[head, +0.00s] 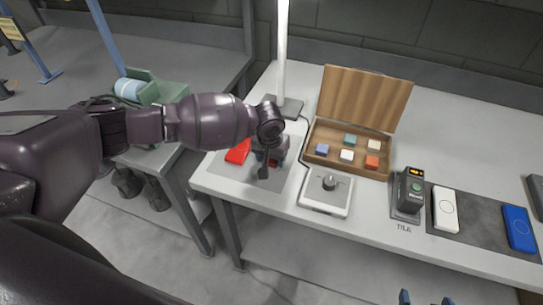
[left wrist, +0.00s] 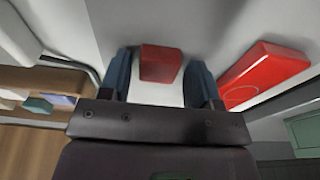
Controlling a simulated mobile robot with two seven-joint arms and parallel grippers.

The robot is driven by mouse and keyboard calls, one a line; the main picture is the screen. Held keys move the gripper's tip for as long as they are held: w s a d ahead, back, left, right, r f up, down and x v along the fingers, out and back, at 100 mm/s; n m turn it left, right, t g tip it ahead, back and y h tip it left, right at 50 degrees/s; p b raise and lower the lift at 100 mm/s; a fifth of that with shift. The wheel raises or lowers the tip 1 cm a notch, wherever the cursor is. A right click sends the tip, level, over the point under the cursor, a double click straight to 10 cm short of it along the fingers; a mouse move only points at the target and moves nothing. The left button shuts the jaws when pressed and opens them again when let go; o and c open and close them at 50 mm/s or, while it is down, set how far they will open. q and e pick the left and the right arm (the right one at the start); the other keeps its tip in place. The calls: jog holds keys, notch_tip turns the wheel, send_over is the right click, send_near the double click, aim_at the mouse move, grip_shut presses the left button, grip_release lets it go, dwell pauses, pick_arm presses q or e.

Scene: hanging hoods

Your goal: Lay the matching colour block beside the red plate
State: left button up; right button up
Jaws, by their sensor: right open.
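The red plate (head: 238,152) lies at the left end of the white workbench, on a grey mat (head: 225,168). It also shows in the left wrist view (left wrist: 265,76), right of the gripper. My left gripper (head: 271,166) is low over the mat, just right of the plate. In the head view the fingers hide most of this block. Whether it touches the mat is unclear. My right gripper (head: 425,299) shows only its blue fingertips at the bottom edge, apart and empty.
An open wooden box (head: 318,159) holds several coloured blocks, including an orange-red one (head: 372,162). A lamp post rises behind the mat.

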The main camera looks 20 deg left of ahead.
pick_arm(q)
jog(key=shift+o, duration=0.7)
